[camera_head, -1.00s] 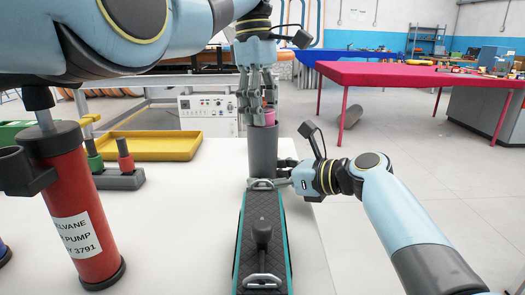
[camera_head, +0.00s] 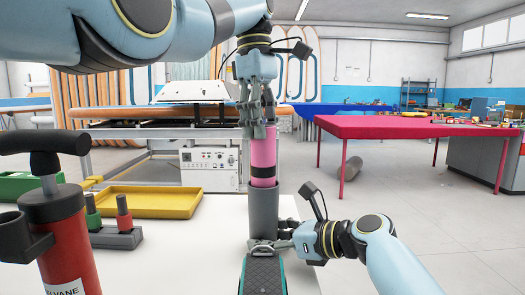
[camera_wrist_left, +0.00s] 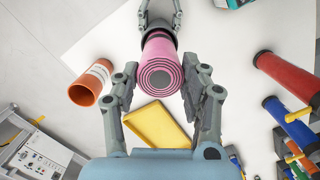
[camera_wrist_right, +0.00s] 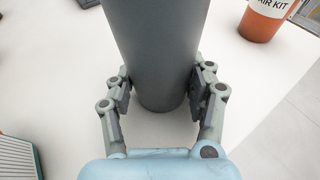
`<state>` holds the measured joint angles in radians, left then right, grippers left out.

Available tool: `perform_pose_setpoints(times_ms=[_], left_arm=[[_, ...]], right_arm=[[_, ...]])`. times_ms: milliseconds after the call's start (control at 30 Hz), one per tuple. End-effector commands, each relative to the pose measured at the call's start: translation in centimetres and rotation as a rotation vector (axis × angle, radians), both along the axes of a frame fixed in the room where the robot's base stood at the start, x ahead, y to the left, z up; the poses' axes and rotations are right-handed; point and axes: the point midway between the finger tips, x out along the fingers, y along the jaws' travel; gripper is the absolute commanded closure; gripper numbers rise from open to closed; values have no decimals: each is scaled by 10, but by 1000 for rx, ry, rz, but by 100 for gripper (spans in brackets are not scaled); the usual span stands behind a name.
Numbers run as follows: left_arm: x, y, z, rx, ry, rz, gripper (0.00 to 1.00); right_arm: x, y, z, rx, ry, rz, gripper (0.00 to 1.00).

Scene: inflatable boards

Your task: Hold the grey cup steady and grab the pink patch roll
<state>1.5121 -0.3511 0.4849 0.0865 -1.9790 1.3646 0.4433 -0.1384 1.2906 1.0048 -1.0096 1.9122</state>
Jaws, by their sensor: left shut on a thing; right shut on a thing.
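The pink patch roll (camera_head: 263,157), with a dark band, stands upright in the mouth of the grey cup (camera_head: 263,213), its lower end hidden inside. My left gripper (camera_head: 259,132) points down and is shut on the roll's top. In the left wrist view, the roll's spiral end (camera_wrist_left: 160,77) sits between the fingers. My right gripper (camera_head: 288,238) is shut on the lower part of the cup from the right. In the right wrist view, the cup (camera_wrist_right: 155,50) stands upright on the white table between both fingers.
A teal-edged dark padded item (camera_head: 263,275) lies just in front of the cup. A red pump (camera_head: 62,235), a yellow tray (camera_head: 150,203) and a grey holder (camera_head: 115,238) stand to the left. An orange air kit container (camera_wrist_right: 259,24) shows in the right wrist view.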

Motion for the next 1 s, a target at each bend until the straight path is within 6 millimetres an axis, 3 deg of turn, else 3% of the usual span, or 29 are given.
perform_pose_setpoints(times_ms=[133, 367, 400, 600, 867, 1000], left_arm=[[0, 0, 11, 1, 0, 1, 99], [0, 0, 11, 0, 0, 0, 99], [0, 0, 11, 0, 0, 0, 99], [0, 0, 11, 0, 0, 0, 99], [0, 0, 11, 0, 0, 0, 99], [0, 0, 11, 0, 0, 0, 99]], right_arm=[[0, 0, 0, 0, 0, 0, 64], [0, 0, 0, 0, 0, 0, 64], [0, 0, 0, 0, 0, 0, 42], [0, 0, 0, 0, 0, 0, 19], [0, -1, 0, 0, 0, 0, 19], [-7, -12, 3, -1, 0, -3, 19]])
